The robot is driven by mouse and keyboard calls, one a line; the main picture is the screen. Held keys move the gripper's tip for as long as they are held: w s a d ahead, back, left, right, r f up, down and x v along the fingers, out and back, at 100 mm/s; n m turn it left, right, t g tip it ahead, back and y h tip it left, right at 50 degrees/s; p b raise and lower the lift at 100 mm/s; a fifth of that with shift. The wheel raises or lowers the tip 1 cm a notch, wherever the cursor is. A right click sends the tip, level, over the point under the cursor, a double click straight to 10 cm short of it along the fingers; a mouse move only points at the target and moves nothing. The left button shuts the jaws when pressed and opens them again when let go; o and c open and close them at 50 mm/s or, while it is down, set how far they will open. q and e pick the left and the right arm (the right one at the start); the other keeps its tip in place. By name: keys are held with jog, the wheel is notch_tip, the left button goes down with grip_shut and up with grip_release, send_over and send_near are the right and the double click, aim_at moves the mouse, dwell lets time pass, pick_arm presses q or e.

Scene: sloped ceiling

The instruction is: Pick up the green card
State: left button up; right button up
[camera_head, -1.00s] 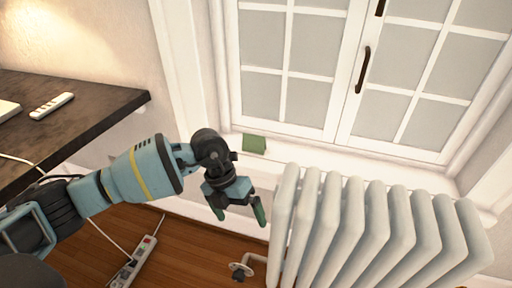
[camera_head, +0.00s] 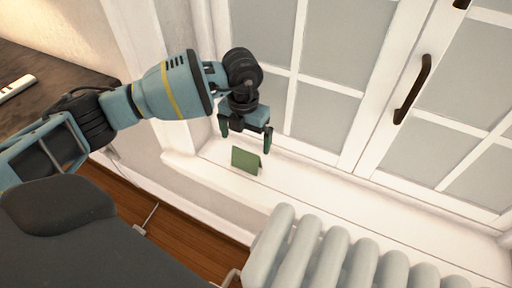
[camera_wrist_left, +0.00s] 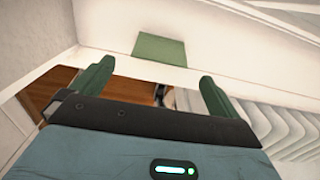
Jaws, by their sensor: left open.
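My right gripper is not in view.
A white radiator (camera_head: 330,255) stands below the sill at the lower right. The window (camera_head: 330,80) with a dark handle (camera_head: 412,88) rises behind the sill. A dark table (camera_head: 40,95) is at the left. The sill right of the card is clear.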

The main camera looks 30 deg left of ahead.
aim_at(245, 151)
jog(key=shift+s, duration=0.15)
pick_arm(q)
jog(key=shift+f, duration=0.1)
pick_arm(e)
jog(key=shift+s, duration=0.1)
pick_arm(q)
jog(key=shift+f, duration=0.25)
jog(key=shift+f+b, duration=0.75)
jog(key=shift+f, duration=2.8)
jog(key=shift+c, duration=0.6)
jog(key=c, duration=0.8)
jog(key=shift+c, duration=0.4)
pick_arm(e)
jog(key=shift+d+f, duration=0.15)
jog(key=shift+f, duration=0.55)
pick_arm(q)
jog(key=shift+r, duration=0.1)
